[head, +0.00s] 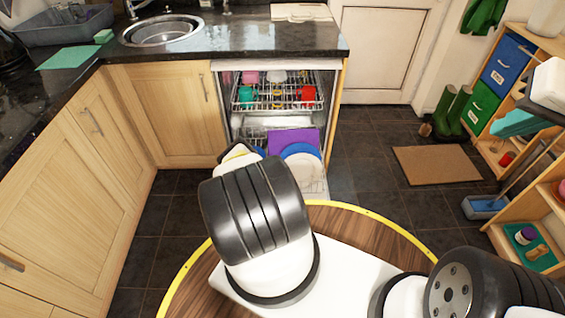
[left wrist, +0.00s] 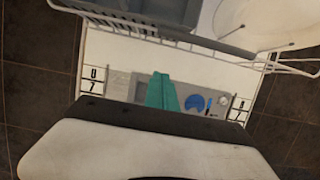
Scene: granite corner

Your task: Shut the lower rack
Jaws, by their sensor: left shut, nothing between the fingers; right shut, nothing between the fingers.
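The lower rack (left wrist: 175,36) of the dishwasher is out over the lowered door (head: 313,187). It shows in the left wrist view as a pale wire rim across the top. In the head view it holds a purple board (head: 290,141) and a blue-rimmed plate (head: 303,150); my left arm hides much of it. My left gripper's teal fingers (left wrist: 161,86) are shut and empty, in front of the door's inner panel and apart from the rim in the picture. The head view hides them. My right gripper (head: 512,124) is shut and empty at the far right, before the shelves.
The upper rack (head: 277,105) holds several cups inside the dishwasher. Wooden cabinets (head: 165,110) adjoin it at the left. A shelf unit (head: 545,215) stands at the right, with a brown mat (head: 438,165) on the floor. Dark floor right of the door is clear.

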